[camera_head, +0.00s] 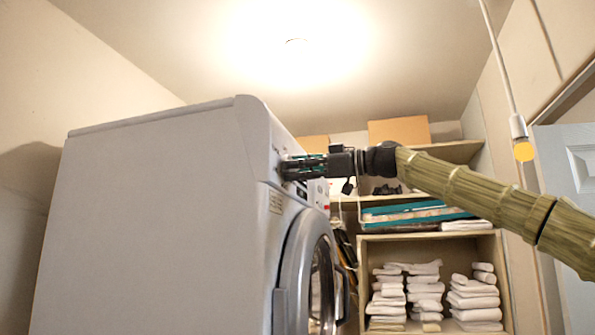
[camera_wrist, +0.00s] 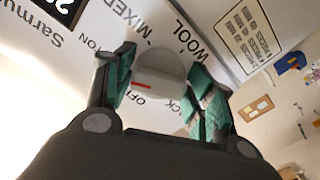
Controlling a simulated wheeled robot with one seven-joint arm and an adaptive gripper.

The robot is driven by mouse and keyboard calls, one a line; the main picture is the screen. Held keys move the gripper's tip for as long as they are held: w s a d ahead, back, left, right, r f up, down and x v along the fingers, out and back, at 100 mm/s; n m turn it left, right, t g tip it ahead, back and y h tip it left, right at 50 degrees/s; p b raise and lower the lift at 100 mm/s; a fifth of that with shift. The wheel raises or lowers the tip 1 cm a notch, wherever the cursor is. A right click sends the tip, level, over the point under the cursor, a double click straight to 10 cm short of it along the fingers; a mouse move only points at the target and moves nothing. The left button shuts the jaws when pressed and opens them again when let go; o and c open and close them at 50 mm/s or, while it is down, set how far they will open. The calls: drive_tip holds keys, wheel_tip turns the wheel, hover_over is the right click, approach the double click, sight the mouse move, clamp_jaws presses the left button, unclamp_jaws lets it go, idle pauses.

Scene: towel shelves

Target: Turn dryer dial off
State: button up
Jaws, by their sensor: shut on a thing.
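The dryer (camera_head: 160,215) is a large white front-loading machine at the left of the head view, its control panel facing right. The dial (camera_wrist: 160,75) is a round white knob with a red pointer mark, seen in the wrist view. Printed words such as MIXED, WOOL and OFF ring it, and the red mark lies close to OFF. My gripper (camera_wrist: 160,88) has its green-padded fingers on either side of the dial, shut on it. In the head view my gripper (camera_head: 290,168) is at the panel and hides the dial.
The round dryer door (camera_head: 318,285) is below the panel. Wooden shelves (camera_head: 505,270) with stacked white towels (camera_head: 475,300) stand behind at the right. A hanging bulb (camera_head: 523,150) is near my arm. A display (camera_wrist: 62,10) is at the panel's upper left in the wrist view.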

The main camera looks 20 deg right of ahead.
drive_tip(key=n, duration=0.6)
drive_tip(key=shift+w+f, duration=0.15)
drive_tip(key=shift+f, duration=0.05)
drive_tip(key=n, duration=0.6)
drive_tip(key=shift+r, duration=0.2)
drive_tip(key=shift+d+n, duration=0.1)
drive_tip(key=shift+n, duration=0.2)
drive_tip(key=o, duration=0.8)
drive_tip(key=shift+c, duration=0.2)
drive_tip(key=shift+o, duration=0.7)
drive_tip(key=shift+w, duration=0.1)
drive_tip(key=shift+d+r, duration=0.1)
drive_tip(key=shift+r, duration=0.05)
